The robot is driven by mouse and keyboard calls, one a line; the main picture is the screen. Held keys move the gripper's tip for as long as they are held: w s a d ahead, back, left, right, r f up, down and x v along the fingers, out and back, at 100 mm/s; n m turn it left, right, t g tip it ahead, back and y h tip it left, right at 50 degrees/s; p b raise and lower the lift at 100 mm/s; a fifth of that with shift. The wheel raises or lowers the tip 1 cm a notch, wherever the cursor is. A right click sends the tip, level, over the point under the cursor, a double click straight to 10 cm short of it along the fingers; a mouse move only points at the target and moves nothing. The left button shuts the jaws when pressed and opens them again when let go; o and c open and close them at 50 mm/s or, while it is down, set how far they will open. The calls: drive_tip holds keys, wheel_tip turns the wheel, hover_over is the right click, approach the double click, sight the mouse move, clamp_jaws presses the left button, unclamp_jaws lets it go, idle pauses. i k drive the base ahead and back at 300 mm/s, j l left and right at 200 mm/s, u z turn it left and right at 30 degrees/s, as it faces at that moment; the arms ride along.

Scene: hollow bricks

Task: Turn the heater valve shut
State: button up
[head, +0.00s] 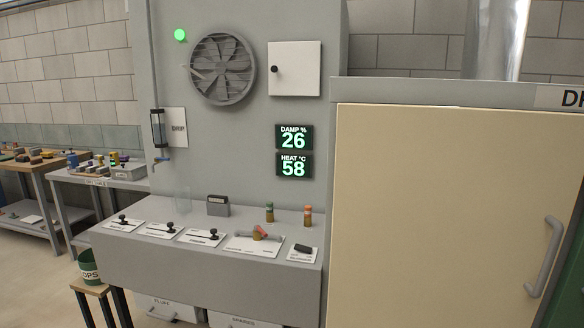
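My gripper is not in view.
Several black-knobbed levers (160,227) line the console's left. Two small bottle-like items (307,215) stand behind the valve, and a dark block (303,248) lies to its right. A large cream door (440,200) with a grey handle fills the right. A green bucket (88,268) stands on a stool at left.

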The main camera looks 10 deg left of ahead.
sight(257, 228)
drive_tip(key=i+j+u, duration=0.5)
drive_tip(key=i+j, duration=0.7)
drive_tip(key=i, duration=0.15)
drive_tip(key=i+l, duration=0.1)
drive_tip(key=i, duration=0.25)
drive_tip(key=i+u, duration=0.1)
drive_tip(key=i, duration=0.3)
